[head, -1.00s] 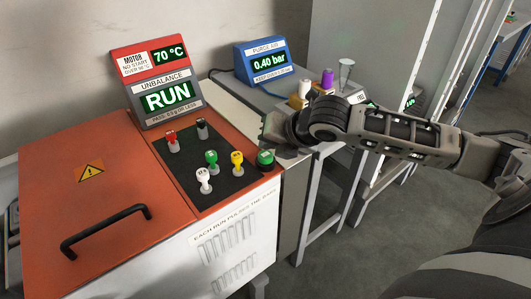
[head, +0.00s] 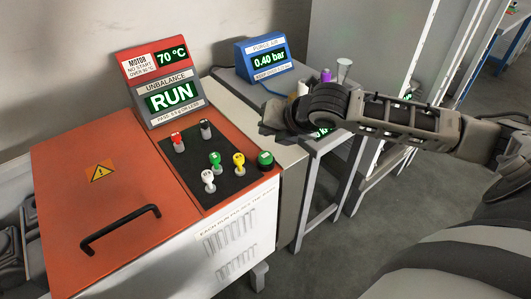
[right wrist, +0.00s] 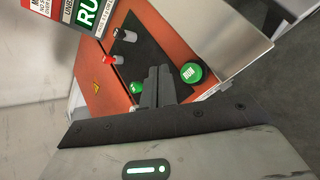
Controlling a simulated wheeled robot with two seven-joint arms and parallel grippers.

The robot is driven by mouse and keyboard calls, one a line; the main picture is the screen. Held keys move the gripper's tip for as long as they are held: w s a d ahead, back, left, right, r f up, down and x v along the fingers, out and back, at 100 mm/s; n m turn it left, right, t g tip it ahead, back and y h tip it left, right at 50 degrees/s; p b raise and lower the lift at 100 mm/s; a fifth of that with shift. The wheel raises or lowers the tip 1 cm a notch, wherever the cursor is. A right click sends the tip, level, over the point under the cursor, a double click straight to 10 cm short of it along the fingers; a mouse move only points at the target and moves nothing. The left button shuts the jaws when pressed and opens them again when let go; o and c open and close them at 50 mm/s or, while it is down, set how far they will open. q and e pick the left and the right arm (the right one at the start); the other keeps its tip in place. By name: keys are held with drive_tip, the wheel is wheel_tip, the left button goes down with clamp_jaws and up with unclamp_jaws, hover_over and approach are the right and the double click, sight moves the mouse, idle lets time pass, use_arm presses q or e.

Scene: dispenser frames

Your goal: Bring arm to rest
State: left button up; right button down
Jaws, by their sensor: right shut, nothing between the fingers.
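My right gripper (head: 268,118) hangs in the air above the right back edge of the orange machine (head: 85,180), beyond the green RUN button (head: 265,160) and apart from it. Its fingers are shut and empty; they show in the right wrist view (right wrist: 158,86), pointing at the dark control panel. The green button (right wrist: 191,72) is right of the fingertips there. The right arm reaches in from the right side. My left gripper is not in view; only dark arm parts show at the left edge.
The dark panel (head: 228,178) carries red, black, green, yellow and white knobs. A display reading RUN (head: 172,96) stands behind it. A blue purge-air box (head: 266,60) reads 0.40 bar. My right arm partly hides bottles on the side table. Open floor lies at the right.

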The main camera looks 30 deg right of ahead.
idle(0.5)
drive_tip(key=s+a+f+m+g, duration=0.2)
drive_tip(key=s+a+f+m, duration=0.6)
drive_tip(key=s+a+m, duration=0.25)
drive_tip(key=s+f+m+g+h, duration=0.1)
drive_tip(key=s+f+m+g, duration=0.2)
drive_tip(key=s+m, duration=1.15)
drive_tip(key=w+a+f+m+t+y, duration=0.1)
drive_tip(key=w+a+f+t+y, duration=0.1)
drive_tip(key=w+a+f+t, duration=0.3)
drive_tip(key=shift+w+f+t+y, duration=0.4)
drive_tip(key=shift+w+t, duration=0.4)
drive_tip(key=shift+w, duration=0.6)
idle(3.0)
